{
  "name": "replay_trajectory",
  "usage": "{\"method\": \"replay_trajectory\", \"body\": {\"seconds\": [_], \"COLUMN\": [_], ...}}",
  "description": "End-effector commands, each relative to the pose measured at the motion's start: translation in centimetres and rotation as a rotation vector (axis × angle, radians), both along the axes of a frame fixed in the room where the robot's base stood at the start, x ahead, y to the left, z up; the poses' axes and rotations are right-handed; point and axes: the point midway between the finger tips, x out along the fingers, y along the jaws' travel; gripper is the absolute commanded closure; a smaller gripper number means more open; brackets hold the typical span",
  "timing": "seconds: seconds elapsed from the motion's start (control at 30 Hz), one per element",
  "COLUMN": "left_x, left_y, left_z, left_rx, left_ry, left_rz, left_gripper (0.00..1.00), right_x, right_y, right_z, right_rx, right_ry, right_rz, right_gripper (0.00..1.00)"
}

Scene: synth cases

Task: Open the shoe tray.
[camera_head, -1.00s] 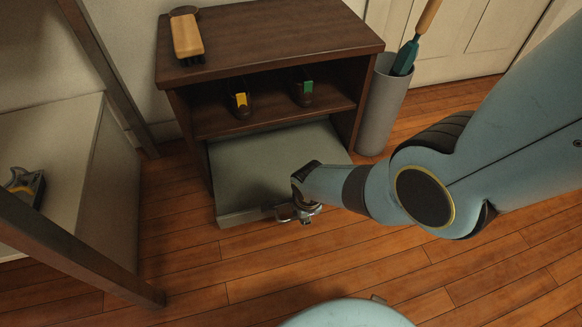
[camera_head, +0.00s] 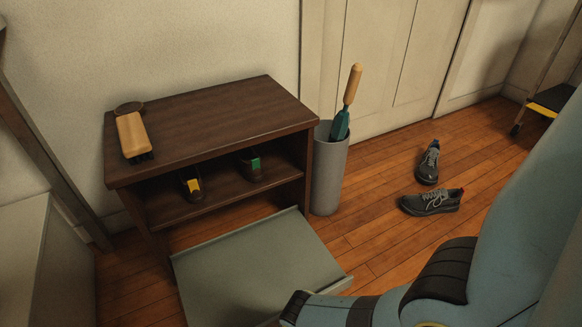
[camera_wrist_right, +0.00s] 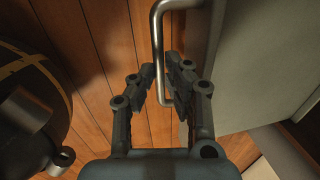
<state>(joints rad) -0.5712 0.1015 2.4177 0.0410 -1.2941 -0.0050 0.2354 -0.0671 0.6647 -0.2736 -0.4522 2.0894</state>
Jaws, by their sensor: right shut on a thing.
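The shoe tray (camera_head: 245,268) is a flat grey-green panel low under a dark wooden shelf unit (camera_head: 215,125). It stands far out, with its rear edge near the unit's front; its front edge is cut off by the frame. In the right wrist view the tray (camera_wrist_right: 262,60) is at the right, with its metal bar handle (camera_wrist_right: 156,28) in front. My right gripper (camera_wrist_right: 161,80) is shut on the handle's bar. In the head view only my right arm shows at the lower right; its fingers are out of frame. My left gripper is not in view.
A wooden brush (camera_head: 132,134) lies on the unit's top. Two dark items with yellow (camera_head: 192,187) and green (camera_head: 252,166) patches sit on its shelf. A grey bin (camera_head: 328,175) with a teal, wooden-handled item stands right of it. Two dark shoes (camera_head: 430,202) lie on the floor farther right.

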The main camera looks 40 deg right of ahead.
Motion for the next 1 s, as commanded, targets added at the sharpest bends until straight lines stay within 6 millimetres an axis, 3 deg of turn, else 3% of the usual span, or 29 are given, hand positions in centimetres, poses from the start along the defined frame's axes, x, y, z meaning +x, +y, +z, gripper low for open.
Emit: {"method": "replay_trajectory", "body": {"seconds": [0.1,0.13,0.3,0.73,1.0], "left_x": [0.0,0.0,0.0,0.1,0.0], "left_y": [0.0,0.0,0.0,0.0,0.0], "left_z": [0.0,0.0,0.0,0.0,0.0], "left_rx": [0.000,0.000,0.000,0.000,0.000], "left_ry": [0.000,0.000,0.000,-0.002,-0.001], "left_rz": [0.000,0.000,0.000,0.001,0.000], "left_gripper": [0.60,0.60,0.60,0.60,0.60], "right_x": [-0.1,-0.1,-0.1,-0.2,-0.8], "right_y": [0.0,0.0,0.0,0.1,0.3], "right_z": [-0.1,-0.1,0.0,0.6,3.8], "right_rx": [0.000,0.000,0.000,-0.001,0.001], "right_ry": [0.002,0.002,0.001,-0.001,-0.001], "right_rz": [0.000,0.000,0.000,-0.001,-0.001], "right_gripper": [1.00,0.85,0.66,0.66,0.66]}}
